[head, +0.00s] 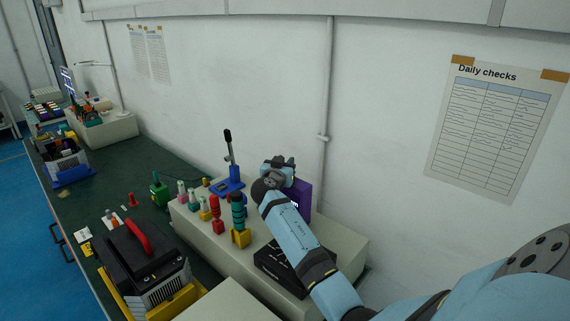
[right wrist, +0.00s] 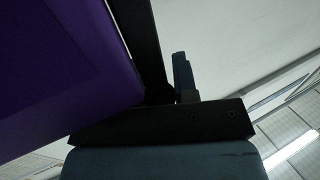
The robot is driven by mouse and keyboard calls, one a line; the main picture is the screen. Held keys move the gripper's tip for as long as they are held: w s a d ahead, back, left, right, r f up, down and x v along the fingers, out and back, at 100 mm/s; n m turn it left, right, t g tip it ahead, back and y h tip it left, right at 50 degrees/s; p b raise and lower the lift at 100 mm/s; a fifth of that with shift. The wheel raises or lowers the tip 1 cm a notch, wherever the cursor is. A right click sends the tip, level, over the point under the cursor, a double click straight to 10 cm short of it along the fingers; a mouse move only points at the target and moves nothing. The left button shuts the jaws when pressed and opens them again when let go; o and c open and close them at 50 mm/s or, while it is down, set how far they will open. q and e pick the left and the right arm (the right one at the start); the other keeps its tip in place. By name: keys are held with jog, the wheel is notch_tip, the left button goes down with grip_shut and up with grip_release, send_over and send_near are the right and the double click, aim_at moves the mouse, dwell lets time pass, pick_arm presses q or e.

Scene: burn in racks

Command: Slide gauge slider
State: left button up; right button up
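My right arm reaches in from the lower right, and its gripper (head: 280,165) is at the back of the pale bench block. A purple upright panel (head: 304,200) is just behind and beside the gripper, partly hidden by my arm. In the right wrist view the purple panel (right wrist: 60,65) fills the left side, close to the gripper's dark parts (right wrist: 165,75). I cannot tell whether they touch, nor whether the fingers are open or shut. No slider can be made out clearly. A black box (head: 282,262) lies in front of the panel, partly under my arm. My left gripper is not in view.
A blue-based lever (head: 229,185) and several coloured connectors, including a red one (head: 217,214) and a teal one on yellow (head: 239,215), stand left of my arm. A black unit with a red handle (head: 140,237) is at the front left. The wall is close behind.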

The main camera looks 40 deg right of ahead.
grip_shut()
notch_tip(320, 180, up, 5)
jog(key=shift+r+b, duration=0.1)
jog(key=shift+b, duration=0.8)
jog(key=o, duration=0.7)
grip_release()
jog(key=shift+c, duration=0.2)
